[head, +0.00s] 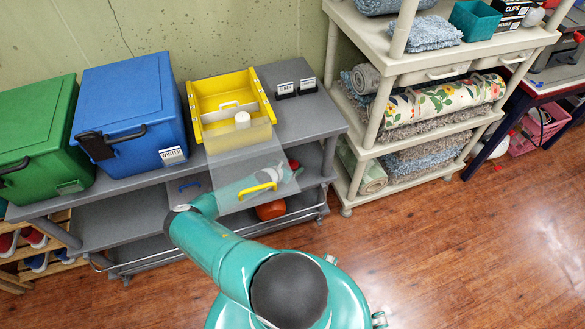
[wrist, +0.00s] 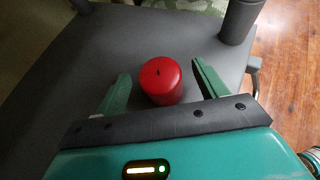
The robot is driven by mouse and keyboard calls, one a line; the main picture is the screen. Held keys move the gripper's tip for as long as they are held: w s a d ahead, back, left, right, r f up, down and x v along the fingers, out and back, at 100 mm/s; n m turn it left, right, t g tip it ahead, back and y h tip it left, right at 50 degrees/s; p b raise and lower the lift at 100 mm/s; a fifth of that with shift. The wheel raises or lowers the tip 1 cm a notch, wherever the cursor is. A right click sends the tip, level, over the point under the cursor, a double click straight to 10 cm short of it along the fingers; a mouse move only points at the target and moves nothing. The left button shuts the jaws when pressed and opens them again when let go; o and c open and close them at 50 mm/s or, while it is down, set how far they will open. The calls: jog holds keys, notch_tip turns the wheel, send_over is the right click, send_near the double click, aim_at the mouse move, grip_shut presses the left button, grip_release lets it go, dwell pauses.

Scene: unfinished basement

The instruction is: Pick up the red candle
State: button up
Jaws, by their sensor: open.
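The red candle (wrist: 161,82) is a short cylinder with a dark wick, standing upright on a grey shelf surface in the wrist view. My gripper (wrist: 161,68) is open, with one green finger on each side of the candle. Small gaps show between the candle and both fingers. In the head view my gripper (head: 280,174) reaches into the grey shelf unit and shows through a clear panel. A small red patch (head: 293,164) just past it appears to be the candle, mostly hidden.
The clear panel with a yellow handle (head: 258,190) hangs from the yellow box (head: 197,130) over my forearm. A blue cooler (head: 130,105) and a green one (head: 35,130) stand left. An orange-red round object (head: 270,210) is lower down. Dark posts (wrist: 240,20) flank the shelf.

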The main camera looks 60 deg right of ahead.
jog(key=c, duration=1.1)
jog(key=shift+r, duration=0.15)
